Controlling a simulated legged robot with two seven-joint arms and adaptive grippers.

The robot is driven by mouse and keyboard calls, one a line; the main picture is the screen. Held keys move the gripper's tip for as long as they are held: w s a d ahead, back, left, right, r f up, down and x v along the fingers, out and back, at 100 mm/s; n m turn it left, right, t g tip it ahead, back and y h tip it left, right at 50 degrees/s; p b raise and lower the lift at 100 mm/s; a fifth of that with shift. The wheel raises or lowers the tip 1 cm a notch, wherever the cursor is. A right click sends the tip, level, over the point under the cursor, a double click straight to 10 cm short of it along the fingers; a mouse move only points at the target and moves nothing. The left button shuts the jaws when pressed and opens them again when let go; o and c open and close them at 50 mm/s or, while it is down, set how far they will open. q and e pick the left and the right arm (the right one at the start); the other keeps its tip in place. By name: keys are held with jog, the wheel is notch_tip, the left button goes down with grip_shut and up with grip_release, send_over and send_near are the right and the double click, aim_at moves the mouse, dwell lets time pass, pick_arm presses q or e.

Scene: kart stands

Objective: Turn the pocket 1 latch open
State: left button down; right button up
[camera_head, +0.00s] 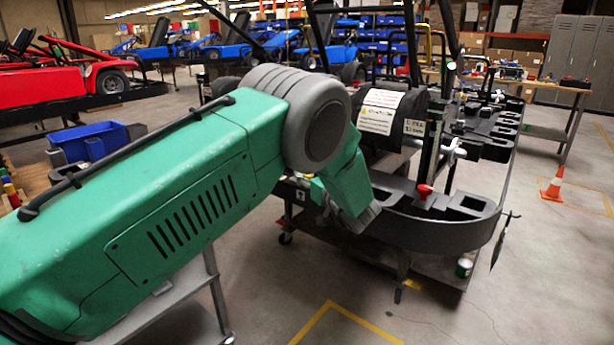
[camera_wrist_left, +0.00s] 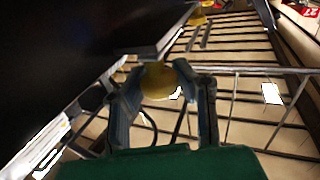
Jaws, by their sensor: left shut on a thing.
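In the left wrist view, the two fingers of my left gripper (camera_wrist_left: 160,90) are closed around a round yellow knob (camera_wrist_left: 157,80). The knob sits just under the edge of a dark panel (camera_wrist_left: 150,35), and I take it for the latch. Which pocket it belongs to cannot be read. A second yellow piece (camera_wrist_left: 196,18) shows further along the panel. In the head view, my green left arm reaches to the near side of the black kart stand (camera_head: 440,232), and its gripper and the knob are hidden there. My right gripper is in neither view.
A red knob (camera_head: 424,191) stands on the stand's curved front. A black drum with a white label (camera_head: 380,110) is behind it. An orange cone (camera_head: 552,185) is on the floor at right, and a blue bin (camera_head: 90,141) at left.

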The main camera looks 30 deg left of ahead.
pick_arm(q)
jog(key=shift+d, duration=0.1)
jog(key=c, duration=1.2)
grip_release()
jog(key=shift+d+r, duration=0.1)
jog(key=v, duration=1.2)
